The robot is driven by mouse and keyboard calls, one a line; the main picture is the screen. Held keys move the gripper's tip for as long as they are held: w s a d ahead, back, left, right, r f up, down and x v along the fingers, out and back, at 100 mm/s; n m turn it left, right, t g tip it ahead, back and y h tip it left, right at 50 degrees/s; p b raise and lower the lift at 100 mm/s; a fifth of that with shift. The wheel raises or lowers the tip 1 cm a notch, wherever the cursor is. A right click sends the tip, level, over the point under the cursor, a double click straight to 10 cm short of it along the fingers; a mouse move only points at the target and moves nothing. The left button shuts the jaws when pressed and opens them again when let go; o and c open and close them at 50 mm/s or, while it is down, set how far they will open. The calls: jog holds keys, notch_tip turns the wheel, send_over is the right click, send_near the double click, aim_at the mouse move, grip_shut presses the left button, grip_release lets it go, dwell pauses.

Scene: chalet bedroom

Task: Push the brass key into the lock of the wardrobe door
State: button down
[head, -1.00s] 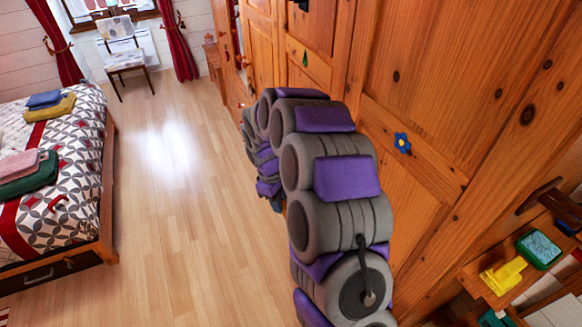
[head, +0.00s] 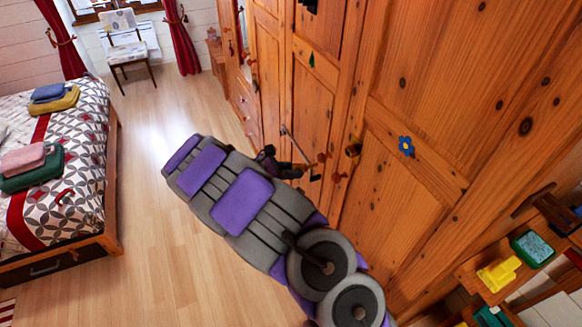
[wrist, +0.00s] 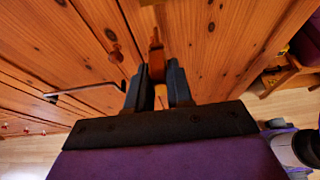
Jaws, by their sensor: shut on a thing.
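In the wrist view my gripper (wrist: 163,85) is shut on a narrow brass-brown piece, which I take to be the brass key (wrist: 156,60). It sticks out beyond the fingertips toward the wood. In the head view my gripper (head: 298,169) is close to the wardrobe door (head: 312,110), and the key is too small to make out. A dark fitting (head: 315,177) shows just beyond the fingers; I cannot tell whether it is the lock. I cannot tell whether the key touches the door.
A metal bar (head: 294,143) crosses near my gripper and shows in the wrist view (wrist: 85,90). Round knobs (head: 353,149) stick out of the wardrobe.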

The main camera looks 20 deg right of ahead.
jog(key=shift+w+d+r, duration=0.1)
jog(key=shift+d+r, duration=0.05)
jog(key=shift+d, duration=0.95)
jog(key=shift+a+r+p, duration=0.2)
jog(key=shift+a+p, duration=0.2)
jog(key=shift+p, duration=0.15)
jog(key=d, duration=0.7)
jog(key=shift+w+d+p, duration=0.15)
jog(key=shift+d+p, duration=0.2)
jog(key=shift+p, duration=0.05)
jog(key=shift+f, duration=0.1)
jog(key=b, duration=0.7)
jog(key=shift+d+f+b, duration=0.15)
jog(key=shift+f+b, duration=0.1)
jog(key=shift+b, duration=0.15)
